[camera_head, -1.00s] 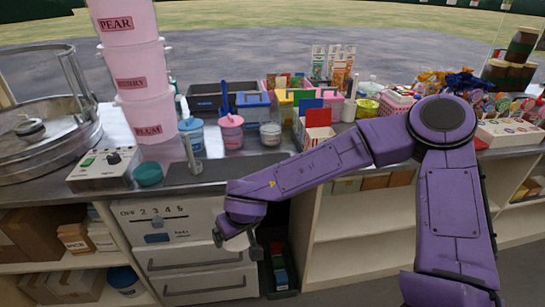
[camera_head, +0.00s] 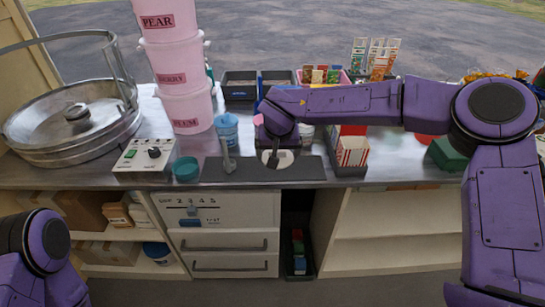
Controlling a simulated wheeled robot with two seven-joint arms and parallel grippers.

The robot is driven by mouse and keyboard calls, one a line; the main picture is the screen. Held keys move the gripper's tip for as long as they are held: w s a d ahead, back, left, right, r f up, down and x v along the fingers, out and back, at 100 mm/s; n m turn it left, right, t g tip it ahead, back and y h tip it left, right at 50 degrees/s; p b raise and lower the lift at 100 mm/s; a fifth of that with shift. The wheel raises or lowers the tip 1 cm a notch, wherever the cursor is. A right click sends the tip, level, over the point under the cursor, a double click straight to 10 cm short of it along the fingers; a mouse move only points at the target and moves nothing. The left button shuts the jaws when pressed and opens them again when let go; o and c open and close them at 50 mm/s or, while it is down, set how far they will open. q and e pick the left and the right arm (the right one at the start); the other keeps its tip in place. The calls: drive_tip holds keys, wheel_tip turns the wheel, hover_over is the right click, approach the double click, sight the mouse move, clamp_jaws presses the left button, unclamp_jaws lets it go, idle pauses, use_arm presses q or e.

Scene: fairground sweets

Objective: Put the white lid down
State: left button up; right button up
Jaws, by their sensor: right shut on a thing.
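My right gripper (camera_head: 274,157) comes in from the right and points down over the front of the counter. It is shut on the white lid (camera_head: 285,160), a pale round disc. The gripper covers part of the lid. The lid is over the dark grey mat (camera_head: 305,172); I cannot tell whether it touches the mat. Only a purple part of my left arm shows at the lower left; its gripper is out of view.
A grey upright tool (camera_head: 228,160) and a teal cup (camera_head: 186,168) are left of the lid. A control box (camera_head: 144,158) and large round metal pan (camera_head: 75,125) stand farther left. A red-and-white striped carton (camera_head: 352,150) is to the right. Pink tubs (camera_head: 186,110) are stacked behind.

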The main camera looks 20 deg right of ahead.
drive_tip(key=w+f, duration=0.2)
drive_tip(key=w+f+p, duration=0.1)
drive_tip(key=w+f, duration=0.3)
drive_tip(key=w, duration=0.1)
drive_tip(key=shift+d+f, duration=0.3)
drive_tip(key=shift+d, duration=0.05)
drive_tip(key=f, duration=0.2)
drive_tip(key=f+p, duration=0.1)
drive_tip(key=shift+w+f, duration=0.25)
drive_tip(key=shift+f, duration=0.05)
drive_tip(key=o, duration=0.6)
drive_tip(key=shift+f, duration=0.1)
drive_tip(key=shift+o, duration=0.3)
drive_tip(key=shift+r, duration=0.35)
drive_tip(key=b+v, duration=0.1)
drive_tip(key=v, duration=1)
drive_tip(key=shift+s+a+r, duration=0.1)
drive_tip(key=shift+s+r, duration=0.15)
drive_tip(key=shift+s, duration=0.05)
